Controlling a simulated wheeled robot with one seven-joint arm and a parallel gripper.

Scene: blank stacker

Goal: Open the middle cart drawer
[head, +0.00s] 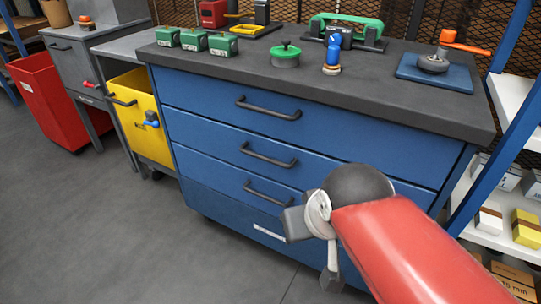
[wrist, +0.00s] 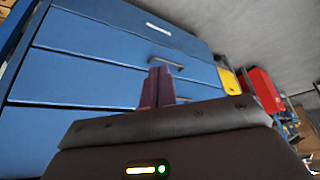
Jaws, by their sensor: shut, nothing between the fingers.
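The blue cart (head: 180,125) stands in the middle of the head view with its drawers closed. The middle drawer's dark bar handle (head: 268,155) lies between the top handle (head: 268,108) and the lower handle (head: 268,193). My gripper (head: 330,278) hangs in front of the cart's lower right, below the handles and apart from them; my red arm hides part of the drawer fronts. In the wrist view the cart front appears upside down. There my gripper's fingers (wrist: 157,86) are together and empty, with a dark handle (wrist: 168,63) just beyond them.
Green blocks (head: 194,40), a green pot (head: 286,55) and a blue mat (head: 434,72) with a caster are on the cart top. A yellow bin (head: 145,120) and red bin (head: 50,100) stand left. Shelving (head: 508,165) stands right. Floor in front is clear.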

